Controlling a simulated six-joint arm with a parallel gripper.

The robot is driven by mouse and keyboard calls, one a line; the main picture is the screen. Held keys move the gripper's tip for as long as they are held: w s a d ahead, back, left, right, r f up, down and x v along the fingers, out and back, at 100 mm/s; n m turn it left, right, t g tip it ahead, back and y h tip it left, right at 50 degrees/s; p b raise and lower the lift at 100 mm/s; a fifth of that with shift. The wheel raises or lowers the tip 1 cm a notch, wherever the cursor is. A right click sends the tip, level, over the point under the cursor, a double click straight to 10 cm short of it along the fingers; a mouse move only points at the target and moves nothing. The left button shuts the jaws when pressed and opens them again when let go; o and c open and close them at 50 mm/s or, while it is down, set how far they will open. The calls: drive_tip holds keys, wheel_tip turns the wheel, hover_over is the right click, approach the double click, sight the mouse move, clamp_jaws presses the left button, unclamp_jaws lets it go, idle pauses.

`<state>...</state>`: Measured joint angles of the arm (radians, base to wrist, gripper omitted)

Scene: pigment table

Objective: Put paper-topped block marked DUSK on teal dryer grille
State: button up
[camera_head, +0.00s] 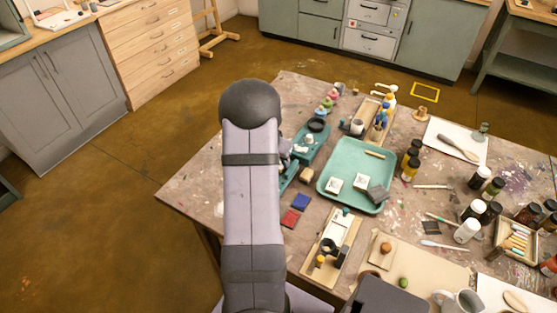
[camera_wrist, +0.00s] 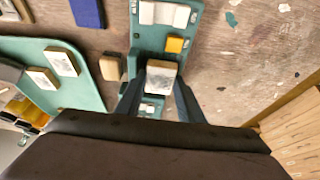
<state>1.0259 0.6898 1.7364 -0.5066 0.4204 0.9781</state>
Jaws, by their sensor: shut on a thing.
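My gripper (camera_wrist: 161,70) is shut on a paper-topped block (camera_wrist: 161,77) in the wrist view, with a dark finger on each side. The block has a pale top with a faint grey picture; I cannot read its mark. It is over the teal dryer (camera_wrist: 147,38); I cannot tell whether it touches it. A yellow block (camera_wrist: 175,45) and several white-topped pieces (camera_wrist: 165,13) are on the dryer beyond it. In the head view my arm hides the gripper and the held block, and the teal dryer (camera_head: 309,150) shows partly to the right of the arm.
A blue block (camera_head: 301,202) and a red block (camera_head: 290,218) lie near my arm. Jars (camera_head: 466,230) crowd the right side. The table's left part is clear.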

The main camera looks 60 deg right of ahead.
drive_tip(key=shift+f+b, duration=0.2)
drive_tip(key=shift+b, duration=0.25)
idle(0.3)
drive_tip(key=o, duration=1.1)
drive_tip(key=shift+s+f, duration=0.1)
drive_tip(key=shift+c, duration=0.9)
drive_tip(key=shift+o, duration=0.5)
